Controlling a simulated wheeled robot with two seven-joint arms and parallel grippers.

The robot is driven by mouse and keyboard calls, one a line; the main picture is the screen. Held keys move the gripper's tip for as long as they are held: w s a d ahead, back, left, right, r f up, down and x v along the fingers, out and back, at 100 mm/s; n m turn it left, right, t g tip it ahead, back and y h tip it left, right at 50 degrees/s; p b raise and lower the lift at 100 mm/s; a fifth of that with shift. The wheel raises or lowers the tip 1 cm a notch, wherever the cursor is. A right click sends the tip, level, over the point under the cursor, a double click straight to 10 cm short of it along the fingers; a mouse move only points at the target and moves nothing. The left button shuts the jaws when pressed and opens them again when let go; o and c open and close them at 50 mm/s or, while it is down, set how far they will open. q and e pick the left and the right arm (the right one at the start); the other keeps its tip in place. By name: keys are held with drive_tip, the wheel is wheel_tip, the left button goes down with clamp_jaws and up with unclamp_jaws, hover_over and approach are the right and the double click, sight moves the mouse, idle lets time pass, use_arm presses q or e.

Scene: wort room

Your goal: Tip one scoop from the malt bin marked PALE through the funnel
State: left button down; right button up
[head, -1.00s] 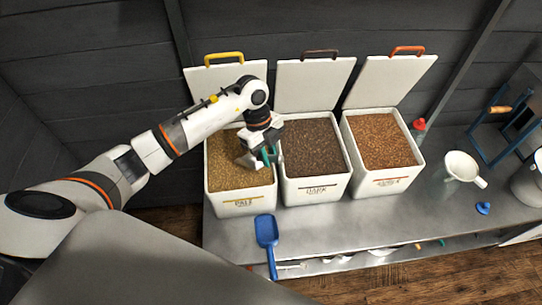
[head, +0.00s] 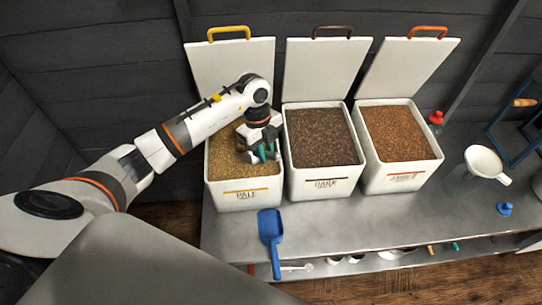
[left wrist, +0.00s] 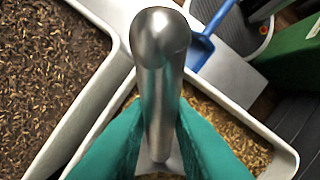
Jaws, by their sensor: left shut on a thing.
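The white PALE bin (head: 246,195) stands open at the left, nearly full of light golden malt (head: 221,158). My left gripper (head: 262,153) is over the right part of this bin, pointing down. In the left wrist view its green fingers (left wrist: 158,150) are shut on a shiny metal scoop handle (left wrist: 160,70). The handle rises between the fingers; the scoop's bowl is mostly hidden, so I cannot tell its load. A white funnel (head: 484,160) stands at the right end of the bench, seemingly on a clear vessel. My right gripper is not in view.
The DARK bin (head: 322,186) and a third bin of reddish malt (head: 400,178) stand open to the right. A blue scoop (head: 270,232) lies in front of the PALE bin. A red-capped bottle (head: 436,120), a small blue item (head: 505,209) and a blue frame (head: 515,130) are near the funnel.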

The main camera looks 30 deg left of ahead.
sight(276, 153)
use_arm(q)
drive_tip(key=shift+w+a+f+y+b, duration=0.15)
drive_tip(key=shift+w+a+f+b, duration=0.2)
drive_tip(key=shift+a, duration=0.3)
drive_tip(key=shift+w+a+f+y+b, duration=0.15)
drive_tip(key=shift+a+b, duration=0.3)
drive_tip(key=shift+a, duration=0.15)
drive_tip(key=shift+s+d+f+t+y+p, duration=0.25)
drive_tip(key=shift+d+t+y+p, duration=0.15)
drive_tip(key=shift+d+y+p, duration=0.3)
drive_tip(key=d+r+p, duration=0.1)
drive_tip(key=d+r+y+p, duration=0.1)
drive_tip(key=p, duration=0.1)
drive_tip(key=shift+s+r+t+y, duration=0.3)
drive_tip(key=shift+s+r, duration=0.05)
drive_tip(key=shift+r, duration=0.05)
drive_tip(key=shift+s+d+r+y+p, duration=0.2)
drive_tip(key=shift+d+r+y+p, duration=0.1)
drive_tip(key=shift+d+r+p, duration=0.3)
drive_tip(key=shift+s+d+r+y+p, duration=0.15)
drive_tip(key=shift+d+r+y+p, duration=0.15)
drive_tip(key=shift+d+r+p, duration=0.2)
drive_tip(key=shift+s+d+r+t+y+p, duration=0.3)
drive_tip(key=shift+d+r+y+p, duration=0.15)
drive_tip(key=shift+d+r, duration=0.25)
